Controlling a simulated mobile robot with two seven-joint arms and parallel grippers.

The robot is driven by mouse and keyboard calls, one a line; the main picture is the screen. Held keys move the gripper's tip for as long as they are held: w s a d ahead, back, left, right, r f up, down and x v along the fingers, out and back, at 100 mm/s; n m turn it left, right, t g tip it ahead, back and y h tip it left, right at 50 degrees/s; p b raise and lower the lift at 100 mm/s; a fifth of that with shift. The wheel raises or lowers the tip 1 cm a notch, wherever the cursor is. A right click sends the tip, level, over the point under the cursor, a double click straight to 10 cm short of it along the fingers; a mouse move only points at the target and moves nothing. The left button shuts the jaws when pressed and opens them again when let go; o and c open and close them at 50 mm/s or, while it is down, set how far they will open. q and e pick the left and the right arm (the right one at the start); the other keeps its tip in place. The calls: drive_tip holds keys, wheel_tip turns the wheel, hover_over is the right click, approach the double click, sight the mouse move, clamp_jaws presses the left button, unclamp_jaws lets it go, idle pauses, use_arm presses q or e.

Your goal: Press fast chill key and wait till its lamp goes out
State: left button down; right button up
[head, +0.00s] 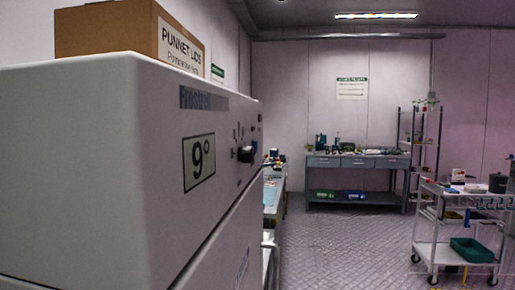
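A large white chiller cabinet (75,170) fills the left side of the head view, its front seen at a steep slant. Its display (199,161) reads 9°. Right of the display is a small control area with a dark round knob (245,154) and small dark marks above it. From this angle I cannot tell which mark is the fast chill key, nor whether a lamp is lit. Neither of my grippers is in view.
A cardboard box (106,30) labelled punnet lids sits on the cabinet. A grey workbench (358,162) stands at the far wall beside a wire rack (420,150). A white trolley (440,252) with a green tray (472,249) stands right. The middle floor is clear.

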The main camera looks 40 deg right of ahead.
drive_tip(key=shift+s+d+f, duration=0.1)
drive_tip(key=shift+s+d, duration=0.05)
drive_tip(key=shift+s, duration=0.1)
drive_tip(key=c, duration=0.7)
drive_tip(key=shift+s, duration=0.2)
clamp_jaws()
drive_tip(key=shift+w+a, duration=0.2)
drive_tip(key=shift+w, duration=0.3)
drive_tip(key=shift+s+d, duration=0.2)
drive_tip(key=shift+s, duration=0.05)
